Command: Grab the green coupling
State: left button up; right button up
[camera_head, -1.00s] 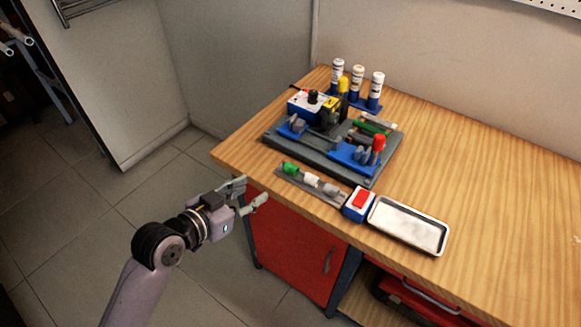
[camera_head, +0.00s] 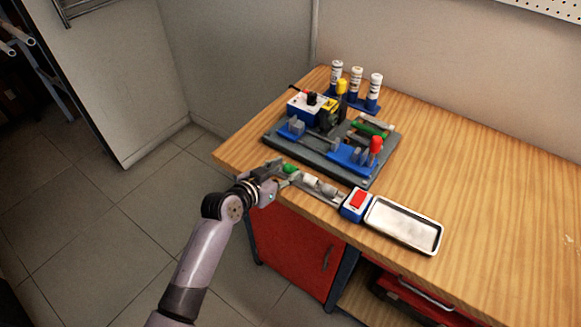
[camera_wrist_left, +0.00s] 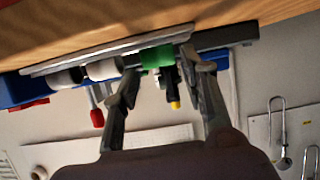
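The green coupling (camera_head: 291,168) lies at the left end of a grey strip holder (camera_head: 311,198) near the front edge of the bench. My left gripper (camera_head: 283,171) is right at it and partly covers it in the head view. In the left wrist view, the green coupling (camera_wrist_left: 157,57) shows between the tips of the two spread fingers of my left gripper (camera_wrist_left: 167,69). There is a gap to the finger on the right; contact with the left finger cannot be told. My right gripper is not in view.
A white coupling (camera_head: 311,182) and a grey coupling (camera_head: 329,190) sit in the same strip. A blue box with a red top (camera_head: 356,203) and an empty metal tray (camera_head: 403,225) stand to the right. Behind is a dark base plate (camera_head: 320,157) with blue fixtures.

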aim_at(291, 170)
pick_arm(q)
jog(key=shift+x, duration=1.25)
jog(key=c, duration=0.5)
